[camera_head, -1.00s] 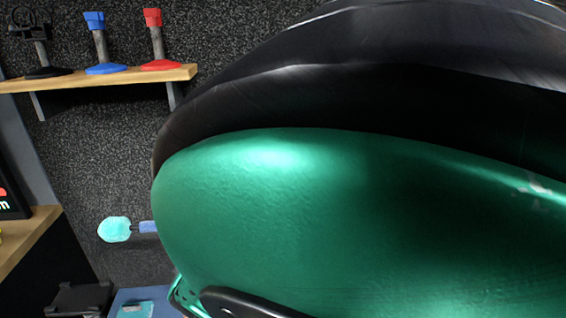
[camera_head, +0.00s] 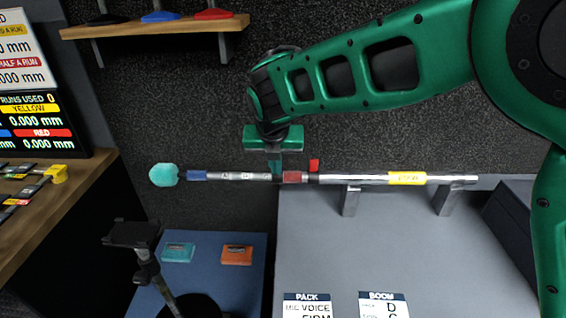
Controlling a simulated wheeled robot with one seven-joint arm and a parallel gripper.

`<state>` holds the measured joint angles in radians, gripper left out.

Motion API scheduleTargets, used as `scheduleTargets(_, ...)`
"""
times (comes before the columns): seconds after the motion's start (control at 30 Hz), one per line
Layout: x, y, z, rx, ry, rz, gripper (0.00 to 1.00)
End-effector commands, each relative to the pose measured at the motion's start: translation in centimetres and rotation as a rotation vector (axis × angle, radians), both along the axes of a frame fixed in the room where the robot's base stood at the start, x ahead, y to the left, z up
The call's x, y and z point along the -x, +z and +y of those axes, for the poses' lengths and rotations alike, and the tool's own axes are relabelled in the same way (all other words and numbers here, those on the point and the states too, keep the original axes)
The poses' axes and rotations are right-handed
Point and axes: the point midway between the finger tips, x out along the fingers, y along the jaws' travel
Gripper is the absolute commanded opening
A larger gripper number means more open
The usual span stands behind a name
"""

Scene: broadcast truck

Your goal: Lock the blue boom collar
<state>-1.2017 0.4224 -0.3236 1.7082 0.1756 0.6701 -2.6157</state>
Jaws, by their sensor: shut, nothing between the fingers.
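A long boom pole (camera_head: 340,179) lies level across two supports. The blue boom collar (camera_head: 197,175) is near its left end, just right of a teal foam head (camera_head: 164,175). I cannot tell whether this collar is locked. My gripper (camera_head: 274,175) points down at the pole, right of the blue collar and just left of the red collar (camera_head: 292,177). Its fingers are shut and appear empty. I cannot tell whether they touch the pole. A small red tab (camera_head: 314,165) stands up beside the red collar. A yellow collar (camera_head: 407,178) is farther right.
The pole's supports (camera_head: 350,201) stand on a grey bench (camera_head: 400,240). A blue surface with teal (camera_head: 178,252) and orange (camera_head: 237,255) blocks lies below left. A black stand (camera_head: 135,235) rises in front. A display (camera_head: 35,120) and wooden counter (camera_head: 60,210) are at left; a shelf (camera_head: 150,27) is above.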

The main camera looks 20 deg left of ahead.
Motion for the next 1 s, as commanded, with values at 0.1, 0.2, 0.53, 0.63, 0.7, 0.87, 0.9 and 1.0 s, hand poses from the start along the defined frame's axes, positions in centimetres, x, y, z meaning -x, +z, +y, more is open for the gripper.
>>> scheduleTargets(0.1,-0.1,0.0,-0.1,-0.001,-0.003,-0.001,0.00)
scheduleTargets(0.2,-0.2,0.2,-0.2,0.000,-0.004,-0.002,0.00)
scheduleTargets(0.53,-0.3,1.4,-0.3,-0.001,-0.008,-0.003,0.00)
scheduleTargets(0.63,-0.3,1.6,-0.4,-0.001,-0.008,-0.002,0.00)
scheduleTargets(0.7,-0.3,1.6,-0.4,-0.001,-0.008,-0.002,0.00)
scheduleTargets(0.87,-0.3,1.6,-0.4,-0.001,-0.008,-0.003,0.00)
scheduleTargets(0.9,-0.2,1.6,-0.4,-0.001,-0.008,-0.003,0.00)
scheduleTargets(1.0,0.1,1.5,-0.5,-0.001,-0.008,-0.003,0.00)
